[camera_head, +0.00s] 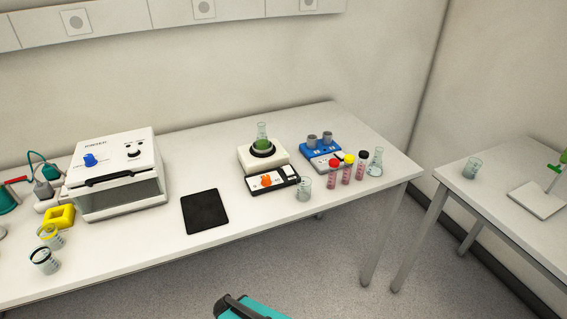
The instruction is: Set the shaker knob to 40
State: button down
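Two devices with a coloured knob stand on the long white table, and I cannot tell for sure which is the shaker. One is a small white device (252,156) with a round dark top, a flask of green liquid (262,142) on it, and an orange knob (266,181) on its dark-edged front panel. The other is a larger white box (118,155) with a blue knob (90,160), a dark handle and a glass front. The knob scales are too small to read. My gripper's fingers do not show.
A black mat (205,211) lies between the devices. A small beaker (304,188), capped tubes (346,170) and a clear flask (375,162) stand right of the orange knob. A teal and dark part, perhaps mine, shows at the bottom edge. A second table (505,185) stands right.

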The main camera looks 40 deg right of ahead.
aim_at(266, 182)
jog(key=z, duration=0.85)
jog(key=k, duration=0.9)
jog(key=i, duration=0.7)
jog(key=z, duration=0.05)
